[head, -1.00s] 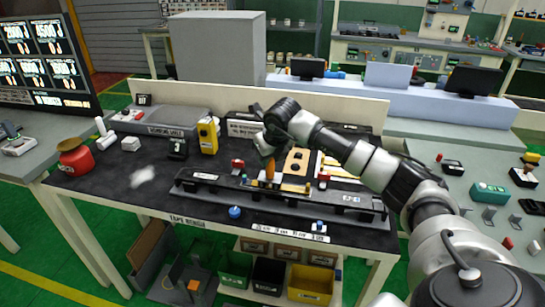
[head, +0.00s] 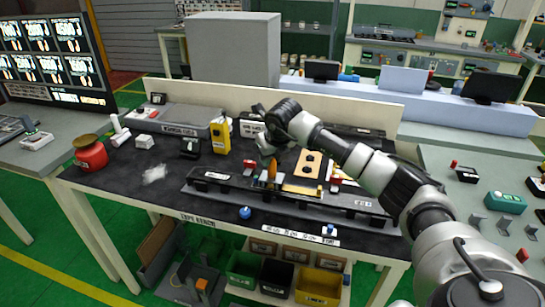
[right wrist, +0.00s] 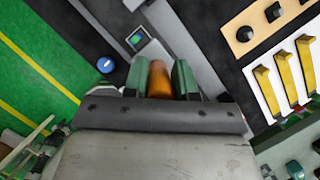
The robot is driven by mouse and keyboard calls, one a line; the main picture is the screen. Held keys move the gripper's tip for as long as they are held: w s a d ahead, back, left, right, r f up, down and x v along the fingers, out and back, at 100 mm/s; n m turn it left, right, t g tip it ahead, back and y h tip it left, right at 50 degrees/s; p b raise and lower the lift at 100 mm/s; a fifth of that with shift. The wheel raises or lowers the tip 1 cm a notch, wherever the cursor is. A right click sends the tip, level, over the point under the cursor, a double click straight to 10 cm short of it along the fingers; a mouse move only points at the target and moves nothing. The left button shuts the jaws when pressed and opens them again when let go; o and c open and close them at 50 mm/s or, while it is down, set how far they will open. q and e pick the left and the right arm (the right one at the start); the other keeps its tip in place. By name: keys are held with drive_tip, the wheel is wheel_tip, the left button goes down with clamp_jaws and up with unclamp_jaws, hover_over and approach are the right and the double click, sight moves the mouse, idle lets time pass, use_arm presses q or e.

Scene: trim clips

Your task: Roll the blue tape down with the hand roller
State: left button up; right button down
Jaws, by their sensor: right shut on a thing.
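My right gripper (head: 268,165) is shut on an upright orange handle (head: 272,172), which I take to be the hand roller's. In the right wrist view the orange handle (right wrist: 158,78) sits between two green fingers. The roller's lower end is hidden, so I cannot tell whether it touches the long dark trim bar (head: 215,187) below it. A blue round piece (head: 245,212) stands on the bench in front of the bar; it also shows in the right wrist view (right wrist: 105,65). I cannot make out a blue tape strip. My left gripper is not in view.
A red clip (head: 249,165) is left of the gripper; another red piece (head: 335,183) is right of it. A red pot (head: 91,155) stands at the left. The bench's left front is mostly clear.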

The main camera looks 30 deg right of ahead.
drive_tip(key=shift+s+f, duration=0.1)
drive_tip(key=shift+f, duration=0.15)
drive_tip(key=shift+w+d+r+p, duration=0.1)
drive_tip(key=shift+w+r+p, duration=0.05)
drive_tip(key=shift+r+p, duration=0.45)
drive_tip(key=shift+w+d+r+p, duration=0.1)
drive_tip(key=shift+r+p, duration=0.25)
drive_tip(key=shift+r, duration=0.35)
drive_tip(key=shift+a+r+p, duration=0.1)
drive_tip(key=shift+r+p, duration=1.5)
drive_tip(key=shift+r, duration=1.25)
